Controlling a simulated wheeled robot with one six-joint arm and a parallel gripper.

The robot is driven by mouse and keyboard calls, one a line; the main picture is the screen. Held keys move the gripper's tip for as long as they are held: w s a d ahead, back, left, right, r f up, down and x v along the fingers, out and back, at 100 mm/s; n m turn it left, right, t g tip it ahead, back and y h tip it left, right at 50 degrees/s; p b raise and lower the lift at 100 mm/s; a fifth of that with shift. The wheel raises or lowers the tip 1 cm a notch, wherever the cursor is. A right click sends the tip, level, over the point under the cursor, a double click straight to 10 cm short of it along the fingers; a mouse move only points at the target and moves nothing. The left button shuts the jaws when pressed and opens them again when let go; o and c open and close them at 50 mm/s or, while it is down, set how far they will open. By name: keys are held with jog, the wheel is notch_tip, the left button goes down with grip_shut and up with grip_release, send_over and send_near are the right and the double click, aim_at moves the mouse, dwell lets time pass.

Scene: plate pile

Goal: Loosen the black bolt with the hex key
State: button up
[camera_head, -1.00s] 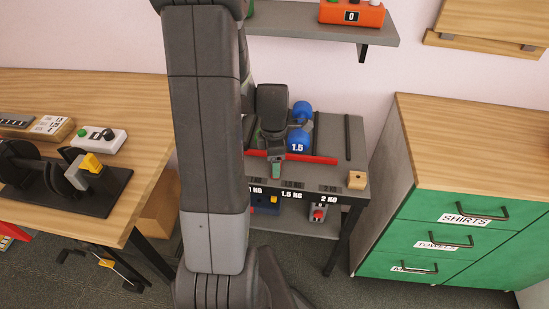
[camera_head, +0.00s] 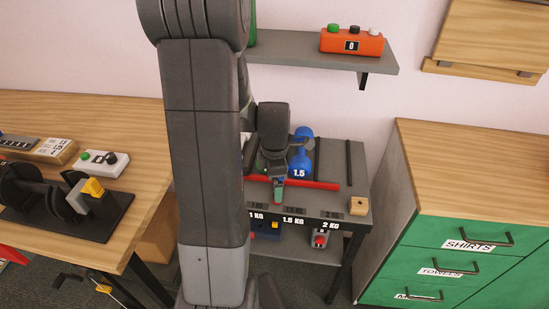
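I cannot make out a black bolt or a hex key in this view. My gripper (camera_head: 278,182) hangs over the back-middle stand, in front of the blue dumbbell (camera_head: 301,160) marked 1.5 and close to a red bar (camera_head: 318,185). A small teal-green piece shows at its tip; I cannot tell whether it is held or part of the gripper. The fingers are too small and dark to tell if they are open or shut. My arm hides part of the stand and the left table's right side.
The grey stand (camera_head: 338,160) also bears a small wooden block (camera_head: 358,206). A shelf (camera_head: 300,54) with an orange button box (camera_head: 352,41) is above. A green drawer cabinet (camera_head: 455,233) stands right. The wooden table (camera_head: 100,112) at left holds a black device (camera_head: 62,222) and a white box (camera_head: 101,163).

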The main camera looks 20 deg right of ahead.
notch_tip(320, 180, up, 11)
jog(key=shift+r+p, duration=0.15)
jog(key=shift+p, duration=0.15)
notch_tip(320, 180, down, 14)
jog(key=shift+r+b, duration=0.1)
jog(key=shift+b, duration=0.3)
jog(key=shift+m, duration=0.3)
dwell(0.5)
